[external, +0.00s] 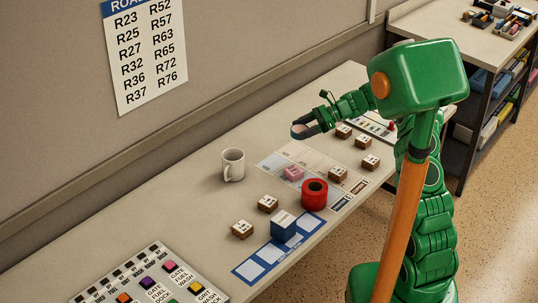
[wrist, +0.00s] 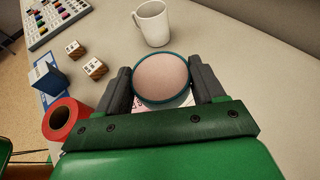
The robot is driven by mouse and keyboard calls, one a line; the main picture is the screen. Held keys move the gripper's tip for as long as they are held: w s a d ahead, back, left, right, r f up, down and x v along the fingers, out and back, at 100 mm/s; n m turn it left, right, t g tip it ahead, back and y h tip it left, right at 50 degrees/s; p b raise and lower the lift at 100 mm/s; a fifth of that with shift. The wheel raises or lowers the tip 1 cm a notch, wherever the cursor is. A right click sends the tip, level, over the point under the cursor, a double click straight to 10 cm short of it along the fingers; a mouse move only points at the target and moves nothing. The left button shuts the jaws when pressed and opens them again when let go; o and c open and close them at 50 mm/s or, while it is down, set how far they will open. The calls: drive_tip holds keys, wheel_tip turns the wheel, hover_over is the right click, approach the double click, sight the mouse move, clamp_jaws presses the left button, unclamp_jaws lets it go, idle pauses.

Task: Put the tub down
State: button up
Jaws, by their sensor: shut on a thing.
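The tub (wrist: 160,78) is round, with a teal rim and a pinkish top, seen from above in the wrist view. It sits between the two dark fingers of my gripper (wrist: 161,88), which is shut on it. In the external view my gripper (external: 308,128) reaches out over the table (external: 200,207) with the tub (external: 299,129) showing small and partly covered by the fingers. The tub's underside is hidden, so I cannot tell its height above the table.
A white mug (external: 233,165) stands on the table, beyond the tub in the wrist view. A button panel (external: 150,283) lies at the near end.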

drive_tip(key=s+a+m+t, duration=0.1)
drive_tip(key=s+a, duration=0.4)
drive_tip(key=a, duration=0.4)
drive_tip(key=s+a, duration=0.6)
drive_tip(key=a, duration=0.3)
drive_tip(key=s+a+n+g, duration=0.1)
drive_tip(key=s+a, duration=0.5)
drive_tip(key=s, duration=0.4)
drive_tip(key=s+a, duration=0.6)
drive_tip(key=s, duration=0.4)
hover_over(183, 212)
drive_tip(key=f, duration=0.5)
drive_tip(key=d+f, duration=0.1)
drive_tip(key=f, duration=0.2)
drive_tip(key=shift+s+f, duration=0.15)
drive_tip(key=shift+s, duration=0.1)
drive_tip(key=shift+w+a+f, duration=0.15)
drive_tip(key=shift+a+f, duration=0.15)
drive_tip(key=shift+f, duration=0.2)
drive_tip(key=shift+w+a+f, duration=0.15)
drive_tip(key=shift+a+f, duration=0.1)
drive_tip(key=shift+f, duration=1.45)
